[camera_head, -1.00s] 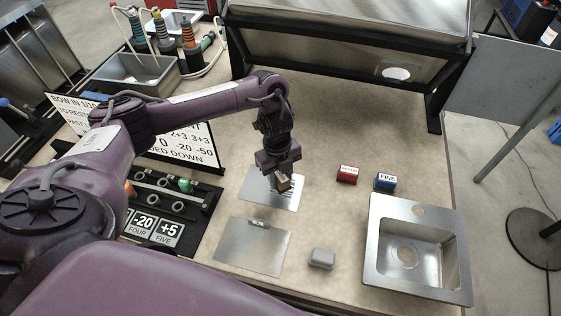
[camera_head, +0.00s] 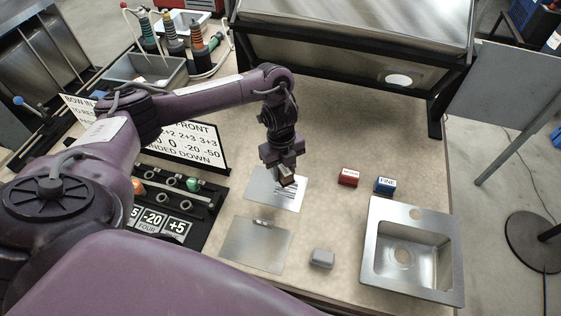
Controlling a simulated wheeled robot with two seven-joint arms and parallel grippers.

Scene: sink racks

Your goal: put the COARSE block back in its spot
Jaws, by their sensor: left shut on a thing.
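My left gripper (camera_head: 286,176) is shut on a small brownish block (camera_head: 287,182), seen just below the fingers. Its label cannot be read here, so I cannot confirm that it is the COARSE block. The gripper and block are over the upper metal plate (camera_head: 262,200), which has dark stripes on its right part. I cannot tell whether the block touches the plate. A red block (camera_head: 348,178) and a blue block marked FINE (camera_head: 385,185) stand side by side to the right. My right gripper is not in view.
A second metal plate (camera_head: 256,250) lies nearer, with a small grey block (camera_head: 322,258) to its right. A metal sink (camera_head: 375,270) is at the right. A dark rack with number tiles (camera_head: 152,220) is at the left. The counter between is clear.

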